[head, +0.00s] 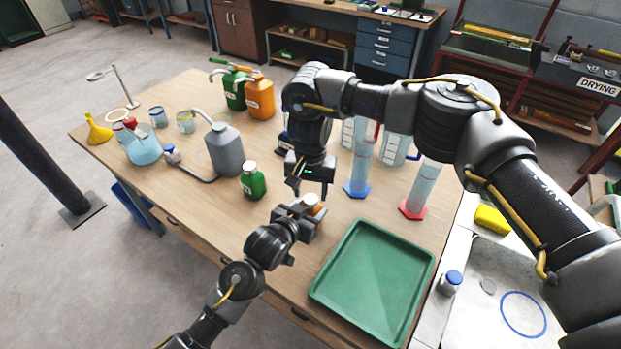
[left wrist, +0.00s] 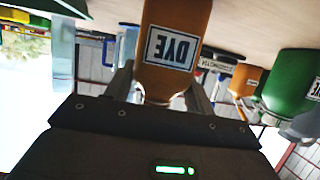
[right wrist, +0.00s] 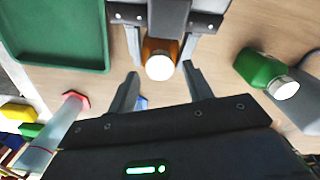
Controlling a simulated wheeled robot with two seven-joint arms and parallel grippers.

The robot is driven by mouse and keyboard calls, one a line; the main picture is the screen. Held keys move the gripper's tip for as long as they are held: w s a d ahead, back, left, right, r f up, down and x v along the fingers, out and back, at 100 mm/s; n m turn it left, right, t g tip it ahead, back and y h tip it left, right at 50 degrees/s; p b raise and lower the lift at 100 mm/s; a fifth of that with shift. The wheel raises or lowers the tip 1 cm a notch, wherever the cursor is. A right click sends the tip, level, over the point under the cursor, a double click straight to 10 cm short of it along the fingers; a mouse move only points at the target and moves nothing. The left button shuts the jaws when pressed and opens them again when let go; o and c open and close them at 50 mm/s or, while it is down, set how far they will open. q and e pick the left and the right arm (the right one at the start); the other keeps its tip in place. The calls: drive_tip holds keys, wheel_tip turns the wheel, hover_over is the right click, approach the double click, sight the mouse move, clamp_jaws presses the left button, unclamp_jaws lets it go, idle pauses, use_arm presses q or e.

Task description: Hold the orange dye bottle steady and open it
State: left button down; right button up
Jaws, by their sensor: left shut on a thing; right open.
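The orange dye bottle (left wrist: 172,50) has a DYE label and appears upside down in the left wrist view. My left gripper (left wrist: 160,90) is shut on its body, one finger on each side. In the head view the bottle (head: 315,210) shows only partly beside my left gripper (head: 303,216), near the table's front edge. Its white cap (right wrist: 160,67) is on the bottle in the right wrist view. My right gripper (right wrist: 166,82) is open, its fingers apart on either side of the cap and not touching it. In the head view my right gripper (head: 297,188) hangs above and behind the bottle.
A green bottle (head: 253,182) with a white cap stands left of the bottle. A green tray (head: 400,240) lies to the right. Blue-based and red-based cylinders (head: 357,188) (head: 412,211) stand behind the tray. A grey jug (head: 223,150) stands further left.

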drive_tip(key=shift+f, duration=0.95)
drive_tip(key=shift+c, duration=0.2)
